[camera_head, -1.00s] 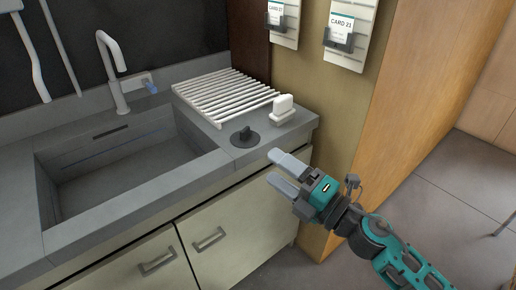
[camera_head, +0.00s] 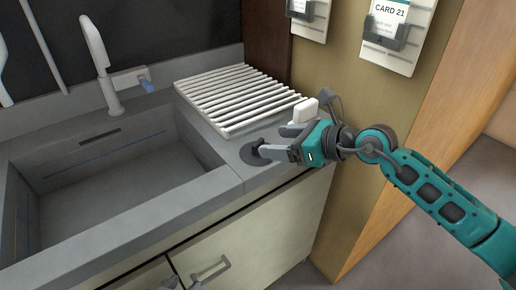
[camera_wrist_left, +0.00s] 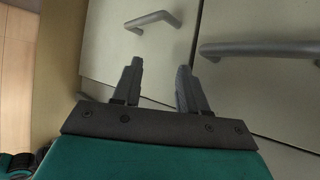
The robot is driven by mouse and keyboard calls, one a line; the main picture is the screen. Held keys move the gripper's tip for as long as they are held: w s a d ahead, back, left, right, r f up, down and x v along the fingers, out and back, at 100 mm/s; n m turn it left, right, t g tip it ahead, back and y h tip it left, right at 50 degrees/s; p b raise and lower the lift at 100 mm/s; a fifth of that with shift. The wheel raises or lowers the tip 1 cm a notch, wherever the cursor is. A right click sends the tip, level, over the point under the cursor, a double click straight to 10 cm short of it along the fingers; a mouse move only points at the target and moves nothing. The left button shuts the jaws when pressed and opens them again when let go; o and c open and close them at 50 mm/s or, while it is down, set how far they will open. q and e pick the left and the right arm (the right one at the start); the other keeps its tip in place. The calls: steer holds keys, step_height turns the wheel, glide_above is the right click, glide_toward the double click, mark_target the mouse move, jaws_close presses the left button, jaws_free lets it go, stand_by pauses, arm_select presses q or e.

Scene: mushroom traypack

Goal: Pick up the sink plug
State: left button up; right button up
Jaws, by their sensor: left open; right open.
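The sink plug (camera_head: 249,155) is a dark round disc lying on the grey counter to the right of the sink basin in the head view. My right gripper (camera_head: 273,141) is open, with its two grey fingers low over the counter at the plug. The lower finger covers part of the plug, and I cannot tell whether the plug's knob is between the fingers or whether they touch it. My left gripper (camera_wrist_left: 159,64) is open and empty in the left wrist view, facing the cabinet doors.
A white slatted rack (camera_head: 240,97) stands behind the plug. A white upright object (camera_head: 304,112) is just beyond my right gripper. The sink basin (camera_head: 110,185) is at left, with a tap (camera_head: 103,70). Metal handles (camera_wrist_left: 153,20) stick out from the doors before my left gripper.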

mark_target(260, 143)
steer(key=x, duration=0.6)
steer(key=b+x, duration=0.1)
steer(key=x, duration=0.2)
steer(key=shift+d+f, duration=0.25)
steer(key=shift+f, duration=0.1)
steer(key=c, duration=1.2)
